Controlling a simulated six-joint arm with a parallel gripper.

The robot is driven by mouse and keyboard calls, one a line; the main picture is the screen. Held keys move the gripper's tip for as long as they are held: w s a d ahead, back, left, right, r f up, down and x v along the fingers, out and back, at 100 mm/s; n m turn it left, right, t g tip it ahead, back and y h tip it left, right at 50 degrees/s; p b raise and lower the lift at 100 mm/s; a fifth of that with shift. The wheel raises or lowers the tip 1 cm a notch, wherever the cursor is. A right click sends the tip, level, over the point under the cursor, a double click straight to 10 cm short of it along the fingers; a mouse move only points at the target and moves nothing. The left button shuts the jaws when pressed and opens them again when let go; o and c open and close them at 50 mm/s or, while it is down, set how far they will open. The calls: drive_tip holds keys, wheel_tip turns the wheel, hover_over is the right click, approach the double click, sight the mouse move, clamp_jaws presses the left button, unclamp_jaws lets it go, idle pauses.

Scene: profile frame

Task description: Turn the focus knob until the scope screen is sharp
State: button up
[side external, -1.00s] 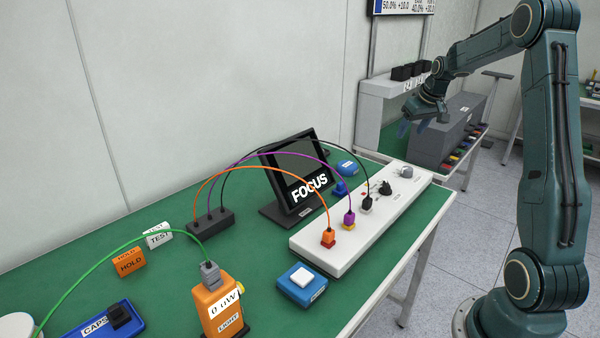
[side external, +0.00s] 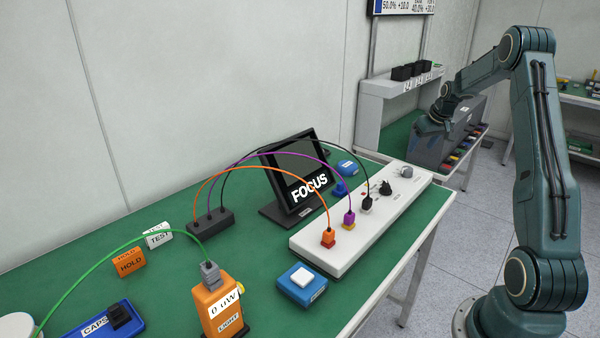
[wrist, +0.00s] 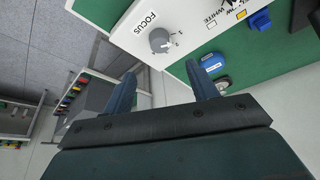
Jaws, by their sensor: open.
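The focus knob (wrist: 160,40) is a small grey knob on the end of the white panel, beside a FOCUS label and small position marks. It also shows at the panel's far right end in the side view (side external: 406,171). In the side view the fingers are hard to make out.
The white panel (side external: 325,254) carries orange, purple and black cables arching to a black block (side external: 211,222). A blue button box (side external: 302,286) and an orange LIGHT meter (side external: 220,308) stand nearer the camera. A grey rack (side external: 447,135) stands behind my gripper.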

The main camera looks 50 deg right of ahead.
sight(408, 168)
drive_tip(key=x, duration=1.1)
drive_tip(key=shift+w+f, duration=0.1)
drive_tip(key=c, duration=1)
